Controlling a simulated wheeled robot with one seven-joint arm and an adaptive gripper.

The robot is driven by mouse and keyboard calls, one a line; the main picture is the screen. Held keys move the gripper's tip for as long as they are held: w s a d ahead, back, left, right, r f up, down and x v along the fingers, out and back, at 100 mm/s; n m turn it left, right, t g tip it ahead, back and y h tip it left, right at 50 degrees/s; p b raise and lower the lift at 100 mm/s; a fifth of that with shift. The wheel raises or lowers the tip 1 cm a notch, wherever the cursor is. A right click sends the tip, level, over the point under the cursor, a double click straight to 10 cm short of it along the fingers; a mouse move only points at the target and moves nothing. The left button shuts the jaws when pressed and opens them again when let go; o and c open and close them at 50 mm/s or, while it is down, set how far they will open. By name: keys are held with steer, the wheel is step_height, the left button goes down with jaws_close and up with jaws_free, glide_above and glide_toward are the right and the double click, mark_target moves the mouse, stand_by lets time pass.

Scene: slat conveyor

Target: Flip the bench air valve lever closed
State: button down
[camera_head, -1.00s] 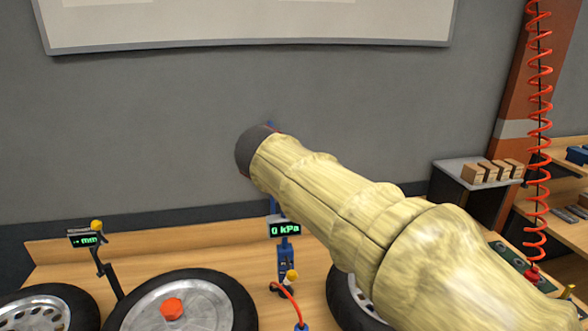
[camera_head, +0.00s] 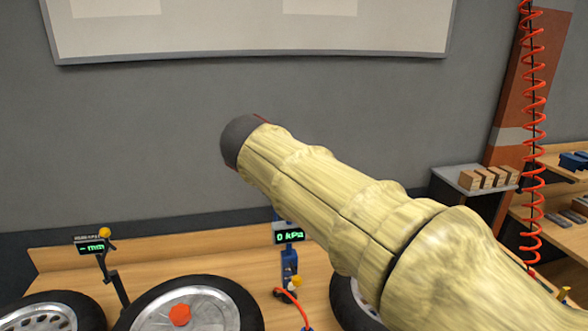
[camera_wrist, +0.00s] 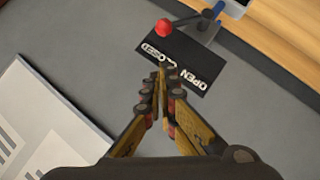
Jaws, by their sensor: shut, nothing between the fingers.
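The valve lever with its round red knob (camera_wrist: 163,27) shows at the top of the wrist view, attached to a blue valve part (camera_wrist: 209,17). A black plate (camera_wrist: 205,58) beside it carries the words CLOSED and OPEN, upside down in this view. The knob appears on the CLOSED side of the plate; depth makes this uncertain. My gripper (camera_wrist: 167,75) is shut and empty, its fingertips overlapping the plate's lower edge and part of the lettering. The fingertips look apart from the knob; contact with the plate cannot be told. In the head view my arm hides the gripper and lever.
In the head view, a pressure display reading 0 kPa (camera_head: 288,236) stands on the bench (camera_head: 60,262). A red coiled hose (camera_head: 533,130) hangs at right. A whiteboard (camera_head: 230,30) is on the wall.

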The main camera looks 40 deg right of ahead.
steer(key=v, duration=0.7)
steer(key=shift+s+d+r, duration=0.15)
steer(key=shift+s+d, duration=0.15)
steer(key=s+a+f+n+g+y, duration=0.1)
steer(key=s+a+f+y, duration=0.15)
steer(key=f, duration=0.45)
steer(key=s+a+f+n+g+y, duration=0.15)
steer(key=a+f, duration=0.25)
steer(key=f, duration=0.4)
steer(key=s+a+f+m+y, duration=0.1)
steer(key=s+a+f+y, duration=0.1)
steer(key=s+a+f, duration=0.2)
steer(key=s+a+f+y+b, duration=0.1)
steer(key=s+a+f+y, duration=0.2)
steer(key=s+f, duration=0.6)
steer(key=shift+s+a+f+m, duration=0.35)
steer(key=shift+s+a, duration=0.55)
steer(key=shift+s, duration=0.35)
